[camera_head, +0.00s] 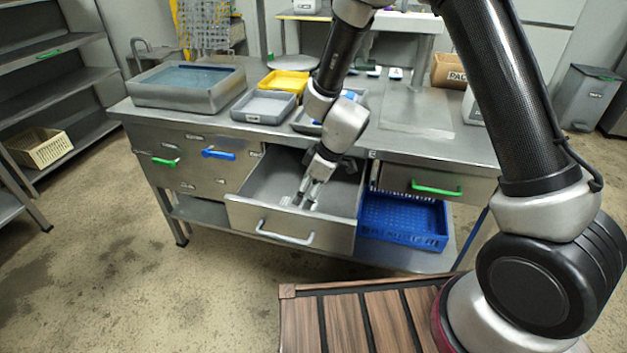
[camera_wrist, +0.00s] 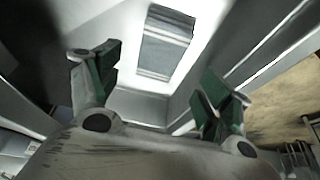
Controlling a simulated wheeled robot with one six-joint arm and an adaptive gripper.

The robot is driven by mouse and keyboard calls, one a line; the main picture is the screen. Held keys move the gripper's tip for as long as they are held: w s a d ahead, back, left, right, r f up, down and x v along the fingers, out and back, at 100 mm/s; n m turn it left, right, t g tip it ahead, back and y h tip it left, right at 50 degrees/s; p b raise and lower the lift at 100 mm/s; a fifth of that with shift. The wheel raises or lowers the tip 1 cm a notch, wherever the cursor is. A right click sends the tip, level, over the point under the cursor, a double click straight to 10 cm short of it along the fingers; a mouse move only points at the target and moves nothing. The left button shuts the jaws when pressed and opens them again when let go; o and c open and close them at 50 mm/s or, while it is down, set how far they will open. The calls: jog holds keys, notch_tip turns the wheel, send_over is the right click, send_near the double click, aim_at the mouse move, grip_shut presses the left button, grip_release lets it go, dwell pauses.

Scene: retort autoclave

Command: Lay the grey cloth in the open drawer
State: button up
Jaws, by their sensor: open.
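The open drawer (camera_head: 262,195) is pulled out from under the steel workbench, with a light bar handle on its front. My gripper (camera_head: 308,192) reaches down into the drawer with its fingers apart. In the wrist view my gripper (camera_wrist: 160,82) shows two green-padded fingers with nothing between them. A grey, flat, folded piece that looks like the grey cloth (camera_wrist: 166,42) lies on the pale drawer floor beyond the fingertips, apart from them. I cannot make out the cloth in the head view, where the gripper may hide it.
The bench top (camera_head: 400,143) carries a steel basin (camera_head: 187,86), a yellow tray (camera_head: 284,82) and a grey tray (camera_head: 263,107). Right of the open drawer, a green-handled drawer (camera_head: 405,181) sits above a blue crate (camera_head: 402,222). The floor in front of the drawer's left side is clear.

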jog(key=s+d+r+m+t, duration=0.1)
jog(key=s+d+r+m, duration=0.2)
jog(key=d+r, duration=0.65)
jog(key=s+d+r+m, duration=0.25)
jog(key=d+r, duration=0.45)
jog(key=r, duration=0.6)
jog(key=s+d+r+m+h, duration=0.1)
jog(key=s+d+r+m, duration=0.1)
jog(key=s+d, duration=0.3)
jog(key=s+d+r+m+t+h, duration=0.1)
jog(key=s+d+r+m+h, duration=0.1)
jog(key=s+d, duration=0.3)
jog(key=s+d+r+m+h, duration=0.1)
jog(key=s+d+r+m, duration=0.3)
jog(key=s+d, duration=0.2)
jog(key=shift+s+r+t, duration=0.25)
jog(key=shift+s+t, duration=0.05)
jog(key=shift+d+m, duration=0.1)
jog(key=shift+m, duration=0.15)
jog(key=shift+c, duration=0.4)
